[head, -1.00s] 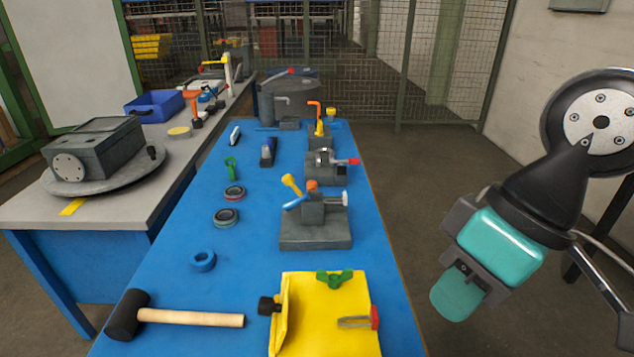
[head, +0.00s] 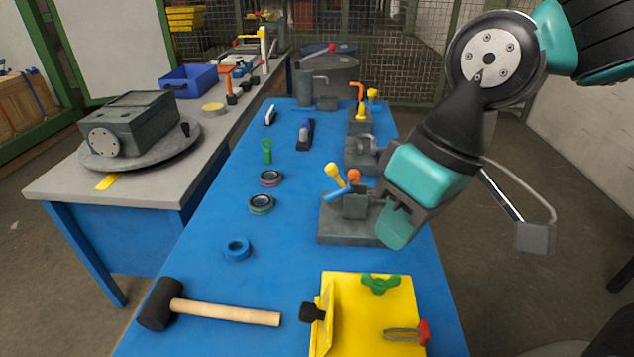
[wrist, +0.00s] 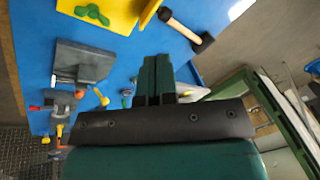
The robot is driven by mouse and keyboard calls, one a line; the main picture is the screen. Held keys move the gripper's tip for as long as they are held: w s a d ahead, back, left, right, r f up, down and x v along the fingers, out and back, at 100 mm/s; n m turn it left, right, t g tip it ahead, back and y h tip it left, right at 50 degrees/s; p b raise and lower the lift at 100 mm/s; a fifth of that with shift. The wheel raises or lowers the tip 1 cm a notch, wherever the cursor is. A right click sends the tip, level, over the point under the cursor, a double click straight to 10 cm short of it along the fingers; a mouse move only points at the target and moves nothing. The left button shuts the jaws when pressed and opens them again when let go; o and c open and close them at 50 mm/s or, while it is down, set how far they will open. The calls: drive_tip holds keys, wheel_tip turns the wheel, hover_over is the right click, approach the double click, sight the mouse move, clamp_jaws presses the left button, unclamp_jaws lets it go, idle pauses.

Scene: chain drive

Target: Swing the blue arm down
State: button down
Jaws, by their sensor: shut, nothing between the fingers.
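The blue arm (head: 334,194) is a short bar on the left side of a dark grey fixture (head: 338,230) on the blue table. It slants up to the right, near a yellow knob (head: 331,170) and an orange part (head: 353,176). My gripper (head: 397,238) is shut and empty, with its teal fingers just right of the fixture in the picture, hiding its right end. I cannot tell the exact gap. In the wrist view, the shut fingers (wrist: 157,75) point over the table, with the grey fixture (wrist: 85,62) to their left.
A blue ring (head: 237,248) and two dark rings lie left of the fixture. More fixtures (head: 361,152) stand behind it.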

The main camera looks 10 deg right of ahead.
drive_tip(key=w+f+m+t+h, duration=0.1)
drive_tip(key=w+m+h, duration=0.15)
drive_tip(key=w, duration=0.95)
drive_tip(key=m+t+h+b, duration=0.1)
drive_tip(key=m+t+h, duration=0.1)
drive_tip(key=m+h, duration=0.35)
approach(352, 185)
drive_tip(key=shift+m+y, duration=0.6)
drive_tip(key=shift+y, duration=0.3)
drive_tip(key=p+x, duration=0.1)
drive_tip(key=x, duration=0.2)
drive_tip(key=p+x, duration=0.1)
drive_tip(key=x, duration=0.1)
drive_tip(key=shift+w+d+p, duration=0.35)
drive_tip(key=shift+w+d, duration=0.05)
drive_tip(key=shift+w, duration=0.05)
drive_tip(key=shift+x, duration=0.9)
drive_tip(key=shift+s+d, duration=0.1)
drive_tip(key=shift+s, duration=0.05)
drive_tip(key=shift+s+d+f+b, duration=0.15)
drive_tip(key=shift+d+f+b, duration=0.3)
drive_tip(key=shift+b, duration=0.05)
drive_tip(key=shift+r, duration=0.2)
